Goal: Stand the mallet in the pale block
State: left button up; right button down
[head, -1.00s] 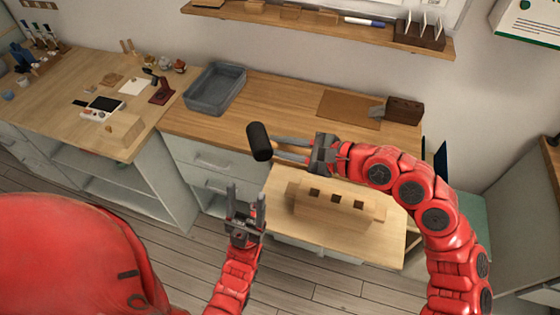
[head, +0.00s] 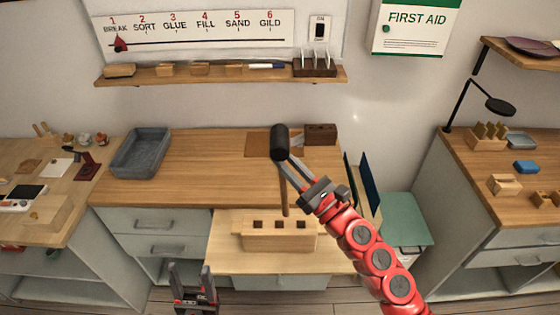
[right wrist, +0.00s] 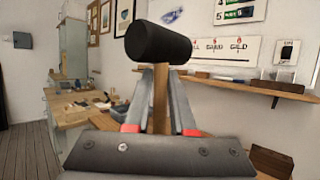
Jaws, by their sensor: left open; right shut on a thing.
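The mallet has a black cylindrical head (head: 280,143) and a thin wooden handle (head: 285,200). My right gripper (head: 289,168) is shut on its handle just below the head. The mallet hangs nearly upright, head up, and its handle end shows just above the pale block in the head view; the gap cannot be judged. The black head (right wrist: 158,43) also fills the top middle of the right wrist view. The pale block (head: 280,240) has three square holes on top and sits on a pulled-out wooden board (head: 225,258). My left gripper (head: 190,268) is open and empty, low and left of the block.
A grey tray (head: 140,153) stands at the left of the wooden counter (head: 200,175). A dark brown block (head: 320,134) is at its back right, beside a brown mat (head: 260,145). A shelf (head: 220,74) runs along the wall above. The middle of the counter is clear.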

aim_at(282, 197)
notch_tip(282, 197, down, 3)
jog(key=shift+f+b, duration=0.15)
jog(key=shift+b, duration=0.5)
jog(key=shift+f+b, duration=4.85)
jog(key=shift+b, duration=1)
jog(key=c, duration=0.7)
grip_release()
